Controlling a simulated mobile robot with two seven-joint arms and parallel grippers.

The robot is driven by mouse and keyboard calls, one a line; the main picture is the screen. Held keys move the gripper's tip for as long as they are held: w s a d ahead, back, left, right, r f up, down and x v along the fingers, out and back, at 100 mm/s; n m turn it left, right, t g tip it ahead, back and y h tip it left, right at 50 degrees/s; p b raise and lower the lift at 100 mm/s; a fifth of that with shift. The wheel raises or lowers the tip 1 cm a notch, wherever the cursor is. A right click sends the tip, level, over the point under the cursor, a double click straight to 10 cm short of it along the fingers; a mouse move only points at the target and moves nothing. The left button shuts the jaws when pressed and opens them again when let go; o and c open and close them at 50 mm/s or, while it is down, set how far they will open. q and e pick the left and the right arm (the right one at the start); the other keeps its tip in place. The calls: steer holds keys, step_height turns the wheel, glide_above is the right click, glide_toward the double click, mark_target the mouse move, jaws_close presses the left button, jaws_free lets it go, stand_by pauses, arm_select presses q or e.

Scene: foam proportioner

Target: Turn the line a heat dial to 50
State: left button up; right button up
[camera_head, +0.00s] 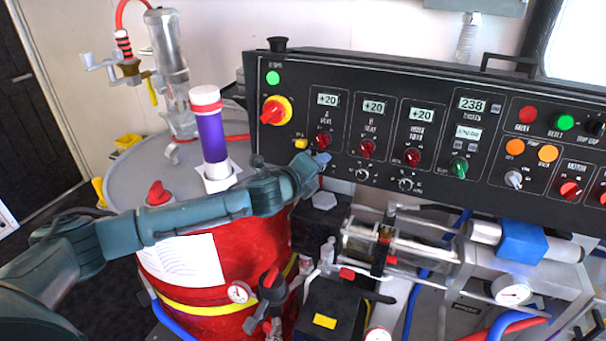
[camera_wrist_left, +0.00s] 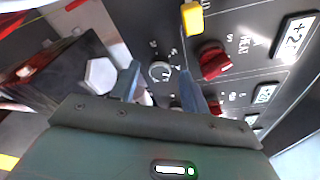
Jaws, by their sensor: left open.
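The line A heat dial (camera_head: 323,141) is a red knob on the black control panel, under a display (camera_head: 327,99) reading +20. In the left wrist view the red dial (camera_wrist_left: 213,60) sits to the right of the fingers. My left gripper (camera_head: 318,160) is just below this dial in the head view. In the wrist view my left gripper (camera_wrist_left: 160,88) is open, with nothing seen held between its fingers. The right finger appears close to the dial; I cannot tell whether they touch. My right gripper is not in view.
Similar red dials (camera_head: 367,148) (camera_head: 412,157) stand to the right, each under a +20 display. A small knob (camera_head: 362,174) is below them. A yellow part (camera_head: 300,143) is left of the dial. A red drum (camera_head: 215,285) and pump fittings stand below the panel.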

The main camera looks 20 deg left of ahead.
arm_select(q)
steer(key=b+v, duration=0.1)
steer(key=v, duration=1.1)
steer(key=shift+s+a+b, duration=0.15)
steer(key=shift+s+b, duration=0.1)
steer(key=shift+b, duration=0.05)
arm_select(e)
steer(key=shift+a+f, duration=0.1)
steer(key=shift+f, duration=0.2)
arm_select(q)
steer(key=shift+r, duration=0.15)
